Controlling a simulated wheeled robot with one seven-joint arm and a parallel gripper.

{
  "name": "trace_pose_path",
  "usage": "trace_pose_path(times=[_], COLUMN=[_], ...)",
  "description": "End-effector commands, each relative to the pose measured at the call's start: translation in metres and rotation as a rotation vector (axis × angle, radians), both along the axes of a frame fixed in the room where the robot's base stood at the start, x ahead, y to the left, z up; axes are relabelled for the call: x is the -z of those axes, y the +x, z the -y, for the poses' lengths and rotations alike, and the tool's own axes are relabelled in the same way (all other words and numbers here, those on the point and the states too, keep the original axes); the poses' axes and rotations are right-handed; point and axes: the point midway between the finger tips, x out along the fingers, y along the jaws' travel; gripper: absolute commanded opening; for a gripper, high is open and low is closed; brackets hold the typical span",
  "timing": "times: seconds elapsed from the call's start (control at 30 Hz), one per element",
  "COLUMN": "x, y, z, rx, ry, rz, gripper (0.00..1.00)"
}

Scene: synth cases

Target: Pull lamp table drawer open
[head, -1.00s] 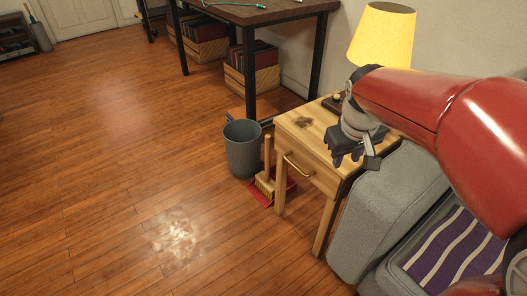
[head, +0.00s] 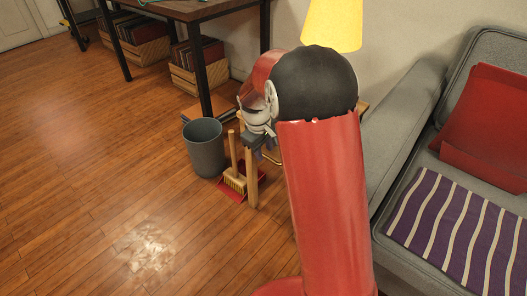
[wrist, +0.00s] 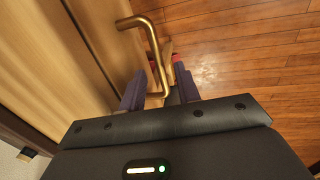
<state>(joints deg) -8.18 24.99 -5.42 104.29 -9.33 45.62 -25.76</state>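The lamp table is mostly hidden behind my arm in the head view; its front leg (head: 251,180) shows. In the wrist view the pale wooden drawer front (wrist: 92,38) fills the upper left. The brass drawer handle (wrist: 157,55) stands out from it, with its lower end between my fingers. My gripper (wrist: 160,90) is open, one dark finger on each side of the handle, with gaps visible. In the head view my gripper (head: 262,148) is low at the table's front. Whether the drawer is fully closed cannot be told.
A grey bin (head: 204,150) and a brush with a red dustpan (head: 233,186) stand left of the table. A grey sofa (head: 408,120) is at the right. The yellow lamp (head: 332,25) rises behind my arm. The wooden floor at front left is clear.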

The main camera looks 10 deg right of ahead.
Motion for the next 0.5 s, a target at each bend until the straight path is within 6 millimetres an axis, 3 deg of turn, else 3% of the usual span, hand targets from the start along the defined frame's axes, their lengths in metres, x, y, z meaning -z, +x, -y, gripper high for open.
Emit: trace_pose_path(times=[0.37, 0.5], x=[0.0102, 0.0101], y=[0.0010, 0.0009], z=[0.0018, 0.0018], rx=[0.001, 0.001], ry=[0.001, 0.001], rz=[0.001, 0.001], gripper=[0.33, 0.18])
